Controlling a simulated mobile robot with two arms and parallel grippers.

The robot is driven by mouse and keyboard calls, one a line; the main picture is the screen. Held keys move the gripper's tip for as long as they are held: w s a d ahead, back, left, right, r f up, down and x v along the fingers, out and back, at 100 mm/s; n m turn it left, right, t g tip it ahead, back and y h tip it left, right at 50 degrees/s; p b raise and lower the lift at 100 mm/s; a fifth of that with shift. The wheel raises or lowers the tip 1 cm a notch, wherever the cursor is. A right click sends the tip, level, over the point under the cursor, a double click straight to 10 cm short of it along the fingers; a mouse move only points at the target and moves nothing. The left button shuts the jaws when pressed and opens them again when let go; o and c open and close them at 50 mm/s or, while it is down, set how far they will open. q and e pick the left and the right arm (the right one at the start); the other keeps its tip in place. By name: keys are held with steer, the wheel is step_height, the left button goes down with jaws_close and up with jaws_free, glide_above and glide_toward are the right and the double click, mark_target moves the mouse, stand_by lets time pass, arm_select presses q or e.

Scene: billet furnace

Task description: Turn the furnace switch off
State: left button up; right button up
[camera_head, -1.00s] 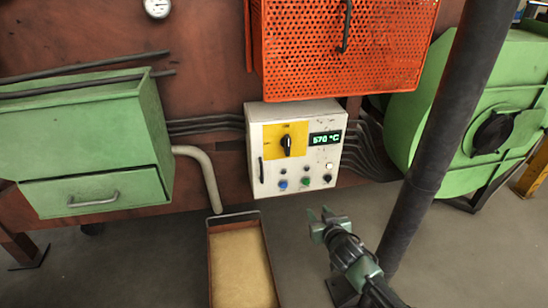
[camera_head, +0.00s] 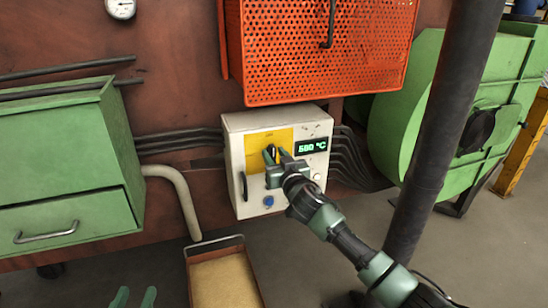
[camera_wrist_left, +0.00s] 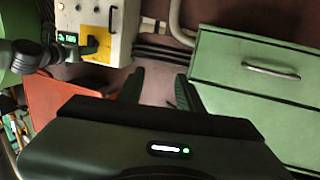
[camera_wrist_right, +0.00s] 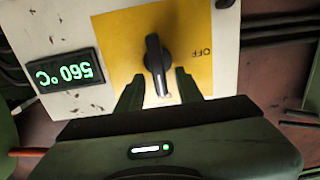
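The furnace switch (camera_wrist_right: 155,62) is a black rotary knob on a yellow plate (camera_wrist_right: 187,25), with an OFF mark at one side. It shows on the white control box (camera_head: 238,160) in the head view, partly covered by my gripper. My right gripper (camera_head: 273,156) is at the knob; in the right wrist view its open fingers (camera_wrist_right: 159,78) stand on either side of the knob's near end. Whether they touch it I cannot tell. My left gripper (camera_head: 134,296) is open and empty at the bottom left, also seen in the left wrist view (camera_wrist_left: 157,80).
An orange perforated door (camera_head: 320,50) hangs above the box. A dark post (camera_head: 445,130) stands to the right. A sand-filled tray (camera_head: 225,280) and green drawer cabinet (camera_head: 60,170) are at left.

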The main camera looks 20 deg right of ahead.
arm_select(q)
steer(key=shift+w+r, duration=0.1)
steer(key=shift+r, duration=0.3)
arm_select(e)
steer(key=shift+w, duration=0.3)
jaws_close()
arm_select(q)
steer(key=shift+f, duration=0.1)
